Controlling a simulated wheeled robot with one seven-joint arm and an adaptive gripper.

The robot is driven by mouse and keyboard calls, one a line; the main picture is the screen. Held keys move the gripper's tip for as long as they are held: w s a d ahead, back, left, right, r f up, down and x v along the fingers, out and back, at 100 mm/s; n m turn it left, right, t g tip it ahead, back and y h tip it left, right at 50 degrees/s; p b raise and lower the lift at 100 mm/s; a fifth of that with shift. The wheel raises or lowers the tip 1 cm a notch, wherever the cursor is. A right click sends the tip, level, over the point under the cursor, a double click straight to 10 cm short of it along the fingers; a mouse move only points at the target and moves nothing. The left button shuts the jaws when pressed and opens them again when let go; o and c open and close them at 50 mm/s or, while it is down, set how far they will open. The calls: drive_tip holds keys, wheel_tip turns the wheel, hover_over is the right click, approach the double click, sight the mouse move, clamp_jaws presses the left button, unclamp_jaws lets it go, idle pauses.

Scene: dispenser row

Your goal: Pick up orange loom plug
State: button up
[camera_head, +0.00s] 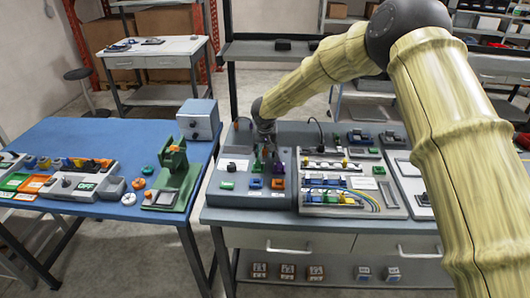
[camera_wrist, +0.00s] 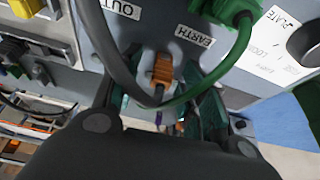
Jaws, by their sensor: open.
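The orange plug (camera_wrist: 162,68) shows in the wrist view near the EARTH label, on the grey panel. A dark cable loops in front of it. My gripper (camera_wrist: 160,85) is open, with a teal finger on each side of the plug; I see no clear contact. In the head view my gripper (camera_head: 264,142) points down over the back of the grey sloped panel (camera_head: 232,200). An orange piece (camera_head: 277,184) shows on that panel's front, and I cannot tell whether it is the same plug.
A green plug (camera_wrist: 236,10) with a green cable is close by in the wrist view. A panel with coloured wires (camera_head: 340,200) stands right of the sloped panel. A green fixture (camera_head: 173,175) and a grey box (camera_head: 198,119) stand on the blue table (camera_head: 120,140) at left.

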sight(265, 148)
drive_tip(key=shift+c, duration=0.4)
drive_tip(key=c, duration=0.8)
drive_tip(key=shift+r, duration=0.1)
drive_tip(key=shift+r+b, duration=0.85)
drive_tip(key=shift+r, duration=0.6)
drive_tip(key=shift+s+r, duration=0.2)
drive_tip(key=shift+s, duration=0.1)
drive_tip(key=s+b, duration=0.1)
drive_tip(key=s, duration=0.4)
drive_tip(key=s+r+b, duration=0.1)
drive_tip(key=s+b, duration=0.1)
drive_tip(key=s, duration=0.3)
drive_tip(key=s+d+b, duration=0.1)
drive_tip(key=s, duration=0.4)
drive_tip(key=shift+s+r, duration=0.25)
drive_tip(key=shift+r, duration=0.05)
